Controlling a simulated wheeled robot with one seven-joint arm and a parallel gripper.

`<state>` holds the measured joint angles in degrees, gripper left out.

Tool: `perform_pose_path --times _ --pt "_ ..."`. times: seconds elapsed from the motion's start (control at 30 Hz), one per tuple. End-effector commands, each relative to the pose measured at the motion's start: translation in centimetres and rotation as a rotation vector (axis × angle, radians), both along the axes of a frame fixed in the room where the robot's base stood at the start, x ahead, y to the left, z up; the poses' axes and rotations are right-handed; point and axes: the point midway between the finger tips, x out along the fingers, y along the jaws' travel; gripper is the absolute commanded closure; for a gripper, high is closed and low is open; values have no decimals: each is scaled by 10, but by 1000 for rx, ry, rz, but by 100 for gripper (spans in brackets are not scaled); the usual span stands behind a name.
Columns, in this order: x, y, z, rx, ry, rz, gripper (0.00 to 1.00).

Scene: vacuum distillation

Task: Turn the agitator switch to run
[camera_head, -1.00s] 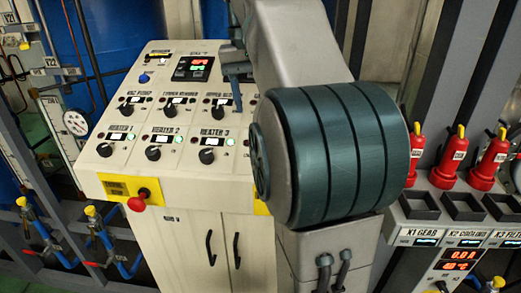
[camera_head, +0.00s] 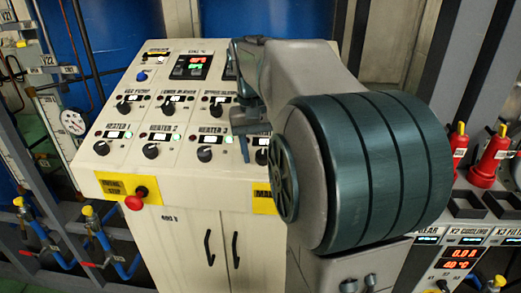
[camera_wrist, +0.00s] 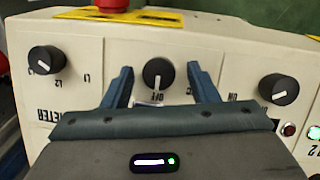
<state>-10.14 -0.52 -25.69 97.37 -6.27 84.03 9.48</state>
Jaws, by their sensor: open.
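In the wrist view a black rotary switch (camera_wrist: 158,73) with a white pointer line stands on the pale panel, with "OFF" printed beside it. My gripper (camera_wrist: 160,82) is open, with its two blue-grey fingers on either side of this switch in the picture. Whether they touch it I cannot tell. Its name label is hidden by the gripper body, so I cannot confirm it is the agitator switch. In the head view my gripper (camera_head: 243,148) is over the right part of the control panel (camera_head: 112,175), and my arm hides the switches there.
A similar knob (camera_wrist: 46,60) stands at left in the wrist view, another (camera_wrist: 278,90) at right, and a red button (camera_wrist: 112,4) at the top. The head view shows a red stop button (camera_head: 134,201) on the panel's front and red-handled devices (camera_head: 490,157) at right.

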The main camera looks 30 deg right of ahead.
Motion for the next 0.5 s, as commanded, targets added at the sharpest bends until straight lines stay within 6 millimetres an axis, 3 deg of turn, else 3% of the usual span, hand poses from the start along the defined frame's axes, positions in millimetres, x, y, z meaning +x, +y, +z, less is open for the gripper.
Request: perform_pose_path --times 0.23,0.4,0.5 --pt "0 0 0 0 0 0 47" --pt "0 0 0 0 0 0 92" --pt "0 3 0 0 0 1 91"
